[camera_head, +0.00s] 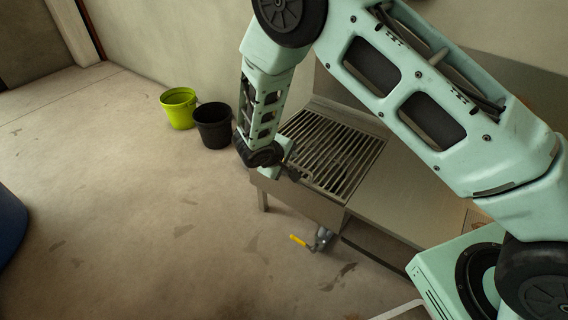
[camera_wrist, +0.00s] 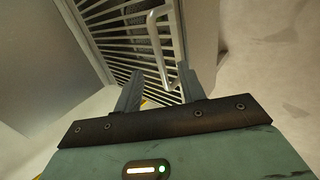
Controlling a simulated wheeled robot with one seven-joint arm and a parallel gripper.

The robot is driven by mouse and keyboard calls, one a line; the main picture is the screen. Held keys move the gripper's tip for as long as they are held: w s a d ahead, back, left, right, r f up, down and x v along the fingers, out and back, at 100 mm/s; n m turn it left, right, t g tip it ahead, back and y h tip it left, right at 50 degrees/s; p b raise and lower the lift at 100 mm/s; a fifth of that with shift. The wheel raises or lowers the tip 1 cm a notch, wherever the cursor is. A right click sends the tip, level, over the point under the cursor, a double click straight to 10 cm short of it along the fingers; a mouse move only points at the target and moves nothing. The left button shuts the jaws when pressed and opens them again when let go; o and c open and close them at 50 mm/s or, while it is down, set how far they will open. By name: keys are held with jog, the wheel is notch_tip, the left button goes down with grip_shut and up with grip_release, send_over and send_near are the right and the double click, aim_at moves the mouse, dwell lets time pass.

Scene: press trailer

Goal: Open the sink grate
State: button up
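The sink grate (camera_head: 333,153) is a panel of parallel metal bars lying flat and closed over the basin of a steel sink (camera_head: 320,208). In the wrist view the grate (camera_wrist: 125,42) fills the upper middle. A pale, bent bar handle (camera_wrist: 154,36) stands at its edge, and its lower end runs down near my right-hand finger. My gripper (camera_wrist: 158,88) is open, its two grey fingers apart and pointing at the grate's edge. I cannot tell whether a finger touches the handle. In the head view my wrist hides most of the gripper and the grate's near-left corner.
A steel counter (camera_head: 400,196) adjoins the grate on the right. A yellow-handled valve (camera_head: 300,241) hangs below the sink front. A green bucket (camera_head: 179,108) and a black bucket (camera_head: 213,125) stand left of the sink. A blue object (camera_head: 8,228) is at the left edge. The floor between is clear.

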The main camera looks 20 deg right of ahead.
aim_at(295, 165)
jog(key=b+x, duration=0.3)
jog(key=x, duration=0.2)
jog(key=shift+f, duration=0.15)
jog(key=shift+w+d+f+b, duration=0.2)
jog(key=shift+d+f+b, duration=0.1)
jog(key=shift+b, duration=0.25)
grip_shut()
